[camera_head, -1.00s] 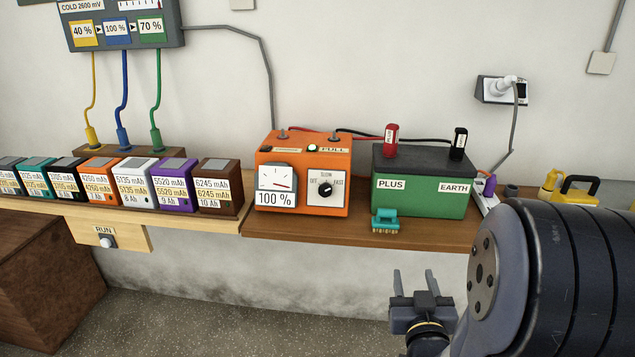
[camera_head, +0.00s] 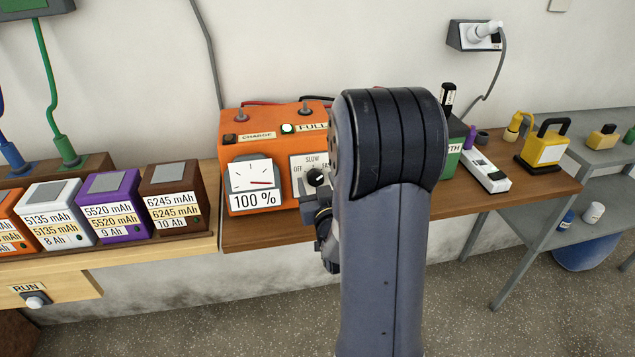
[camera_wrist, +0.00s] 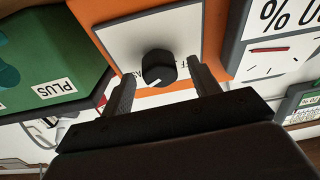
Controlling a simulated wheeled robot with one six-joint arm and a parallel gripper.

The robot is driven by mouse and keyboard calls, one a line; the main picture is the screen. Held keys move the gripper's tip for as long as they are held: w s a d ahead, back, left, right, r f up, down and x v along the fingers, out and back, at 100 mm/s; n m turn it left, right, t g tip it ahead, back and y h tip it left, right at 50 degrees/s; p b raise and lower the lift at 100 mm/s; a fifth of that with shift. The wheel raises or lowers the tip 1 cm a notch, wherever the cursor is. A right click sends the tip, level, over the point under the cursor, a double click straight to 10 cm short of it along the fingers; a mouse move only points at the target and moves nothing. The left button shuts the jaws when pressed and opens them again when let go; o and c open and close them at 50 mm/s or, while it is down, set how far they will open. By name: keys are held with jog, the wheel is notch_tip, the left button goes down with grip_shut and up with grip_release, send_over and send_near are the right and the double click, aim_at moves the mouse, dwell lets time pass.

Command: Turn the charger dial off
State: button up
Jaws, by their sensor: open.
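The orange charger (camera_head: 281,165) stands on the wooden shelf, with a 100 % gauge, a lit green light by FULL and a white dial plate. Its black dial (camera_head: 317,178) shows just left of my arm in the head view; the FAST side is largely hidden. In the wrist view the dial (camera_wrist: 158,67) appears upside down, its white mark pointing lower left, towards the FAST side and away from OFF. My gripper (camera_wrist: 162,70) is open, one finger on each side of the dial; I cannot tell whether they touch it. In the head view my arm mostly hides the gripper.
The green battery (camera_wrist: 50,75) stands beside the charger, mostly hidden by my arm in the head view. Battery blocks (camera_head: 173,190) line the left. A power strip (camera_head: 485,170) and a yellow-black item (camera_head: 543,148) are right. Cables run behind the charger.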

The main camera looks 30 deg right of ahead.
jog(key=shift+c, duration=0.5)
jog(key=c, duration=0.9)
